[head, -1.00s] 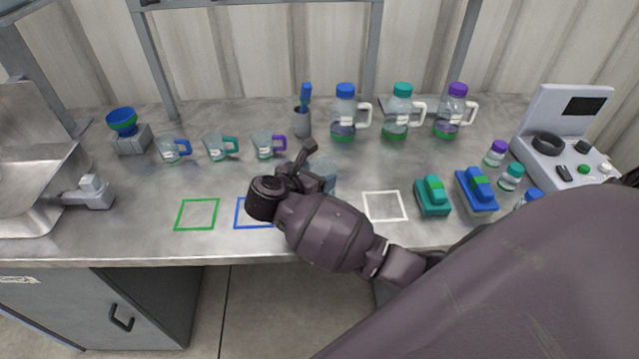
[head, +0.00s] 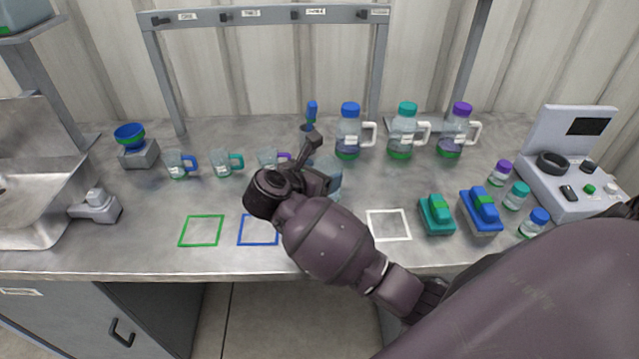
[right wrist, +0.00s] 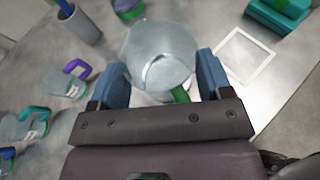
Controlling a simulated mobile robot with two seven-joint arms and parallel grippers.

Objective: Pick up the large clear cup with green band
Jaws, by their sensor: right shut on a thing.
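The large clear cup (right wrist: 160,50) with a green band (right wrist: 180,95) stands between the blue fingertips of my right gripper (right wrist: 158,80) in the right wrist view. The fingers are shut on its sides. In the head view the cup (head: 333,172) shows only partly behind my right gripper (head: 315,172), over the middle of the bench. Its lower part is hidden by my arm there. My left gripper is in neither view.
Small cups with blue, teal and purple handles (head: 180,166) stand to the left. Lidded bottles with white handles (head: 403,133) stand behind on the right. Green, blue and white squares (head: 388,225) mark the front of the bench. Teal and blue blocks (head: 437,216) sit at right.

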